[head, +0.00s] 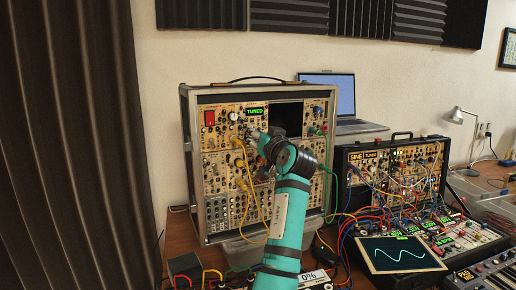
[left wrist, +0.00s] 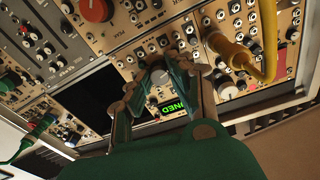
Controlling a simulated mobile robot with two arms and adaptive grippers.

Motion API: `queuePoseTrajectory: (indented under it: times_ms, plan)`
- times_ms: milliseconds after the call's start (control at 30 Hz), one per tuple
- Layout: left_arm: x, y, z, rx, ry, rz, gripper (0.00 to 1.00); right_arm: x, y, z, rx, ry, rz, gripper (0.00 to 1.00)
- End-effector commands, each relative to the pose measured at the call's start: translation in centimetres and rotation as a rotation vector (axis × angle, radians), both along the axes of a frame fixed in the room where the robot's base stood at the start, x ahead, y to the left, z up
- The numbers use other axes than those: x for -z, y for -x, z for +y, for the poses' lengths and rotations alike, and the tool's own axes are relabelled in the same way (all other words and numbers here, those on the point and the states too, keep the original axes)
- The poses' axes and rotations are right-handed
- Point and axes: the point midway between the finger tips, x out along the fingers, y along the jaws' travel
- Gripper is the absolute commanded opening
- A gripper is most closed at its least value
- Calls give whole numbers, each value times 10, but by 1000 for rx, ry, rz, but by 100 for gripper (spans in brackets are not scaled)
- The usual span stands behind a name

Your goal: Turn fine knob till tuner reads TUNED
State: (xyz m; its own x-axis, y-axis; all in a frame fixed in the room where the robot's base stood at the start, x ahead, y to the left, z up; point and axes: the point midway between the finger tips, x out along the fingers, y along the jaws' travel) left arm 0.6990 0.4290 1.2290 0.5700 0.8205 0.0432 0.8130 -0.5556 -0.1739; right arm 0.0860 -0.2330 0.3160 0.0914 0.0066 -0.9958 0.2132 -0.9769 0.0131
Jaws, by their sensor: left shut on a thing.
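The tuner display (head: 257,110) in the tall silver-framed synth case (head: 186,150) reads TUNED in green letters. Part of the same display (left wrist: 172,107) shows between my fingers in the left wrist view, with the letters NED visible. The fine knob (left wrist: 160,74), small and grey, sits between my left fingertips. My left gripper (head: 260,138) is shut on this knob at the panel, just below the display. The knob itself is hidden in the head view. My right gripper is not in view.
A yellow cable (left wrist: 267,40) is plugged in close beside the left gripper. Green cables (head: 331,172) hang at the case's right side. A black synth case (head: 345,185) with many patch cables stands to the right. A laptop (head: 333,97) is open behind.

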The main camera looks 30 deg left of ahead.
Motion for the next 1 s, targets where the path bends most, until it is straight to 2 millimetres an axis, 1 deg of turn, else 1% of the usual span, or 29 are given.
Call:
queuePoseTrajectory:
  times_ms: [33,300,533,933,967,1000]
  plan:
    - [5,0,0,-1,19,-27,0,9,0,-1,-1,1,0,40]
    - [3,0,0,0,89,-133,0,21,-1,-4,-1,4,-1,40]
    - [2,0,0,-1,112,-170,0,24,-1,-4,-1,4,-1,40]
    - [1,0,0,0,115,-174,0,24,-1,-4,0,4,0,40]
    - [1,0,0,0,115,-174,22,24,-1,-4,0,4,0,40]
    - [1,0,0,0,115,-174,27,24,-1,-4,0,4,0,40]
